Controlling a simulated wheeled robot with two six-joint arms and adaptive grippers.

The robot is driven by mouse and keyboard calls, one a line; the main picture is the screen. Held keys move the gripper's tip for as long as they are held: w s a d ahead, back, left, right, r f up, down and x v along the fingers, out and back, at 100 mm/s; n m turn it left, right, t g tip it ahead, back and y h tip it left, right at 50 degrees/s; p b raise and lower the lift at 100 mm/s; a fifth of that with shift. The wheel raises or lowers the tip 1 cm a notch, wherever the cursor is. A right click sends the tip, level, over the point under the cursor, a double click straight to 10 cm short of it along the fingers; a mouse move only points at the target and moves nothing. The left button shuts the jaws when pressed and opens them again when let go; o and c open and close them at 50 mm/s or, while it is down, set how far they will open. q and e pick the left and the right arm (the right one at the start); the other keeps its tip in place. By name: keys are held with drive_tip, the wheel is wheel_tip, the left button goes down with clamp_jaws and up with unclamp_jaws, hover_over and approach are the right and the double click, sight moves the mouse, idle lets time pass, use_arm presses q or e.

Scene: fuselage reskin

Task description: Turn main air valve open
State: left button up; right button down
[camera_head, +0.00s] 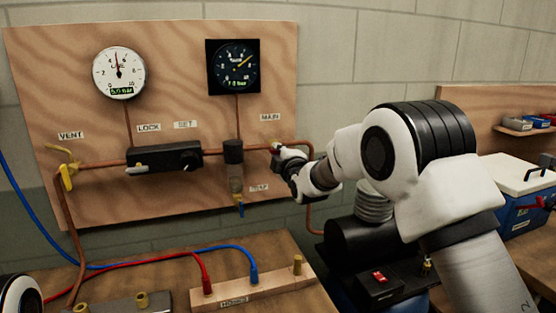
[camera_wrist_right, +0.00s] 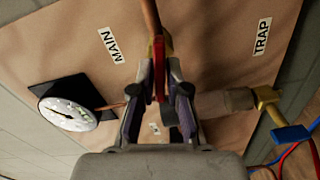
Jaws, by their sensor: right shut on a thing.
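The main air valve (camera_head: 275,148) sits on the copper pipe under the MAIN label at the right of the wooden panel. Its red handle (camera_wrist_right: 158,66) shows in the right wrist view, lying roughly along the pipe, between my fingers. My right gripper (camera_head: 285,156) reaches in from the right and is shut on this handle. In the right wrist view its two fingers (camera_wrist_right: 158,98) stand on either side of it. The gripper hides much of the valve in the head view. My left gripper is out of view.
The panel (camera_head: 75,200) carries a white gauge (camera_head: 119,72), a dark gauge (camera_head: 234,66), a yellow vent valve (camera_head: 66,174), a black lock/set unit (camera_head: 165,158) and a trap (camera_head: 236,180). Red and blue hoses cross the bench below. A compressor (camera_head: 365,250) stands under my right arm.

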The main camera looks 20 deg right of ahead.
drive_tip(key=shift+r+n+b, duration=0.15)
drive_tip(key=shift+n+b, duration=0.4)
drive_tip(key=shift+n, duration=0.45)
drive_tip(key=shift+w+d+r+n, duration=0.1)
drive_tip(key=shift+n, duration=0.2)
